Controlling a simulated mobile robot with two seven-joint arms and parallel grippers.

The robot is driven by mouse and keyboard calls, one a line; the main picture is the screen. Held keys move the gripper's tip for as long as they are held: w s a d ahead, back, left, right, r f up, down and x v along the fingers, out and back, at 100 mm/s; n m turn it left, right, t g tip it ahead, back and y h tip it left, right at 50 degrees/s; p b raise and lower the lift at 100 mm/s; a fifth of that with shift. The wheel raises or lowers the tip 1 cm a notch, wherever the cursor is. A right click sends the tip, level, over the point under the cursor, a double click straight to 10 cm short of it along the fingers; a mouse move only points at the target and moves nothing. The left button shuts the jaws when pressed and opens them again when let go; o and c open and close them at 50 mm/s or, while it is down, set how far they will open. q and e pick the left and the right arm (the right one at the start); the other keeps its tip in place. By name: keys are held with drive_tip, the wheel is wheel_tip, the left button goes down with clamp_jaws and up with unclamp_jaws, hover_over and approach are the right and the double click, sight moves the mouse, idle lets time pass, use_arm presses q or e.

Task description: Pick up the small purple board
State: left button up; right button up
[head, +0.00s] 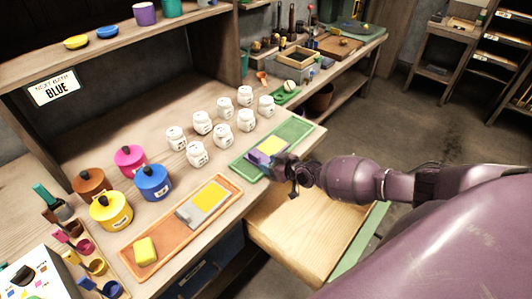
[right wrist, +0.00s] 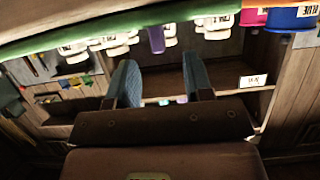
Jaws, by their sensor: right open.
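The small purple board (head: 256,157) lies on the green tray (head: 297,129) near the table's front edge, with a yellow patch on its top. My right gripper (head: 280,168) is at the tray's front edge, close beside the board, and hides part of this area. In the right wrist view, which is upside down, my right gripper (right wrist: 160,82) has its two fingers spread with nothing between them. A purple shape (right wrist: 157,40) shows beyond the fingers; I cannot tell whether it is the board. My left gripper is out of view.
Several white jars (head: 222,133) stand behind the green tray. An orange tray (head: 216,222) with a grey-and-yellow board (head: 205,205) and yellow block (head: 145,250) lies to the left. Coloured pots (head: 152,183) stand further left. An open wooden drawer (head: 305,225) juts out below my right gripper.

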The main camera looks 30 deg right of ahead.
sight(259, 159)
drive_tip(key=shift+r+b+x, duration=0.15)
drive_tip(key=shift+b+x, duration=0.3)
drive_tip(key=shift+x, duration=0.75)
drive_tip(key=shift+r+b+x, duration=0.15)
drive_tip(key=shift+b+x, duration=0.3)
drive_tip(key=shift+x, duration=0.75)
drive_tip(key=shift+w+d, duration=0.1)
drive_tip(key=shift+w, duration=0.05)
clamp_jaws()
